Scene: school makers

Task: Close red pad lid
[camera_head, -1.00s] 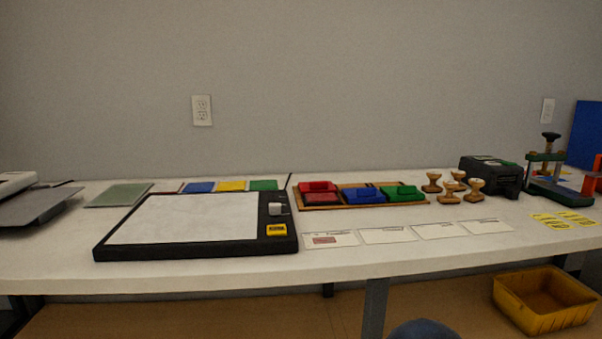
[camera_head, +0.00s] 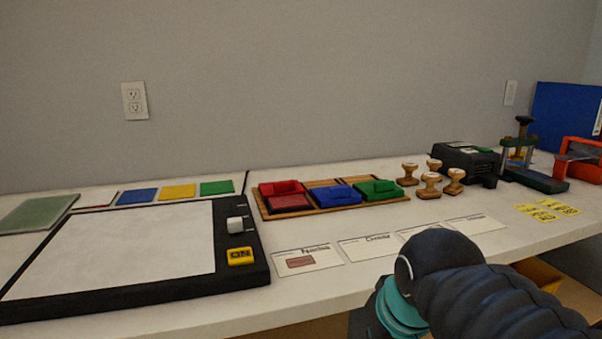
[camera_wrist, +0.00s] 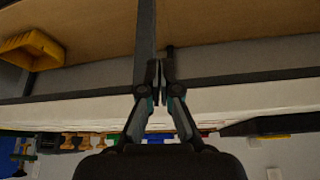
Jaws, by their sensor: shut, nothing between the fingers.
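The red pad (camera_head: 289,202) sits in the left section of a wooden tray (camera_head: 333,209). Its bright red lid (camera_head: 281,188) stands open behind the dark red pad surface. My gripper (camera_wrist: 160,72) is shut and empty in the wrist view, with the table's front edge and underside around it. That view is upside down, and the red pad is too small to make out clearly there. In the head view only my arm shows, in front of the table at lower right; the fingers are out of sight.
Blue (camera_head: 338,195) and green (camera_head: 378,191) pads share the tray. Several wooden stamps (camera_head: 430,187) stand to its right. Printed cards (camera_head: 305,260) lie in front of it, and a black-framed light board (camera_head: 250,271) lies left. A yellow bin (camera_wrist: 32,50) is below the table.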

